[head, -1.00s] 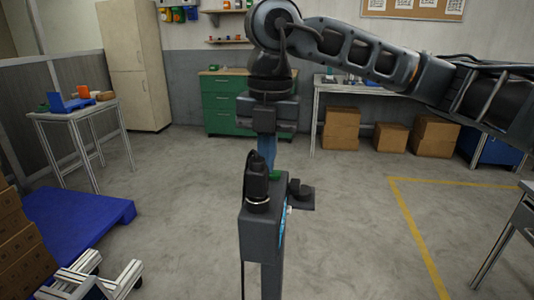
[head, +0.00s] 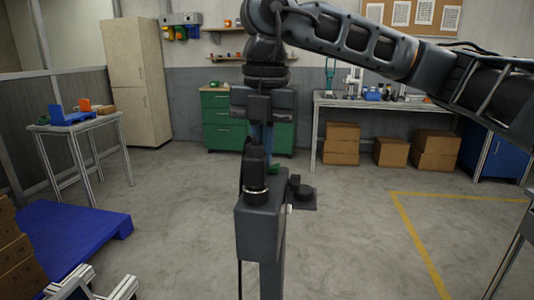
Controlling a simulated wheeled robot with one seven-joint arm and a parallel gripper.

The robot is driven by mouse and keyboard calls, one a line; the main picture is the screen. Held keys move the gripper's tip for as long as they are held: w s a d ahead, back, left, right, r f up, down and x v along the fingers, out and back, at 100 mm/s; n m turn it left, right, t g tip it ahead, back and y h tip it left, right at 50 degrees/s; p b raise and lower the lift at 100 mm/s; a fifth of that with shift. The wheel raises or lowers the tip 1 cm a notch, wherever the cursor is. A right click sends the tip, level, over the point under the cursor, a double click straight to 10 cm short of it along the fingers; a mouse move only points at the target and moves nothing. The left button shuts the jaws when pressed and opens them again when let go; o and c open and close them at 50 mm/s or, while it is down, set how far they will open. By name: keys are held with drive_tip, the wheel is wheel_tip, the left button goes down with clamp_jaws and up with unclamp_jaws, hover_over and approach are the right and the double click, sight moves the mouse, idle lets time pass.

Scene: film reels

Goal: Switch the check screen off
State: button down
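The check screen appears to be the dark grey box (head: 260,228) on a post in the front middle, seen from behind and edge-on. Its display face is turned away, so I cannot read it; no blue glow shows along its right edge. A small white knob or button (head: 289,208) sticks out at that edge.
A black cylinder (head: 255,172) stands on the box, and a small dark ledge (head: 303,198) juts out at its right. A blue pallet (head: 70,235) and a small table (head: 78,126) are left. A workbench (head: 370,103) stands behind.

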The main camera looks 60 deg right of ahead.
drive_tip(key=shift+s+f, duration=0.2)
drive_tip(key=shift+f, duration=0.5)
drive_tip(key=shift+s+d+b, duration=0.15)
drive_tip(key=shift+s+b, duration=0.25)
drive_tip(key=shift+s, duration=0.2)
drive_tip(key=shift+r, duration=0.4)
wheel_tip(320, 180, up, 15)
drive_tip(key=p, duration=0.1)
drive_tip(key=shift+w+f, duration=0.2)
